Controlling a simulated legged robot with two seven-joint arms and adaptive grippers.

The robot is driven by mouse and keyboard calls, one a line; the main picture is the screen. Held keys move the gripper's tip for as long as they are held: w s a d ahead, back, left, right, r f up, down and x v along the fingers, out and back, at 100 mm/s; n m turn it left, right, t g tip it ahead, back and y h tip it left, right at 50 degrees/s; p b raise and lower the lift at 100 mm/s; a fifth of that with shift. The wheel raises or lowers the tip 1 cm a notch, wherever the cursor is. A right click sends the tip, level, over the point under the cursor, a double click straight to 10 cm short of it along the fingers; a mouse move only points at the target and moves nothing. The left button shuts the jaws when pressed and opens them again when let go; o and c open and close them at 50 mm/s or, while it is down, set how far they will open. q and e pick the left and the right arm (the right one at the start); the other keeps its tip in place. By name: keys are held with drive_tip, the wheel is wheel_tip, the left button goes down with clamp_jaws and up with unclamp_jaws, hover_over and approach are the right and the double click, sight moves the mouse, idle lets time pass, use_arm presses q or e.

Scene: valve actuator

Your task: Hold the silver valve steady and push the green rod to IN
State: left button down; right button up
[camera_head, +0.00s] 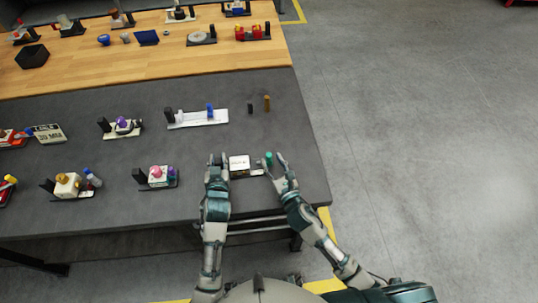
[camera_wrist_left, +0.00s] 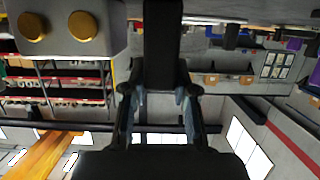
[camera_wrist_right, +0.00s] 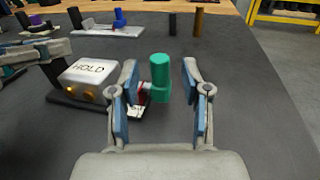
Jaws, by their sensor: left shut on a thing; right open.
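The silver valve (camera_head: 240,162) is a pale block on a dark base, its top marked HOLD in the right wrist view (camera_wrist_right: 88,69). It has gold knobs, also seen close up in the left wrist view. My left gripper (camera_head: 218,158) is at its left side, shut on a black upright post (camera_wrist_left: 162,45). The green rod (camera_wrist_right: 160,78) stands upright at the valve's right side, with a red and silver part between them. My right gripper (camera_wrist_right: 159,68) is open, one finger on each side of the green rod, with visible gaps. Contact is not visible.
Behind the valve stand a small black peg (camera_head: 250,108) and a brown peg (camera_head: 267,103). A white-based fixture with a blue knob (camera_head: 198,118) is further back. The table's right edge is near.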

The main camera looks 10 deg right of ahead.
sight(270, 158)
drive_tip(key=shift+x, duration=1.6)
clamp_jaws()
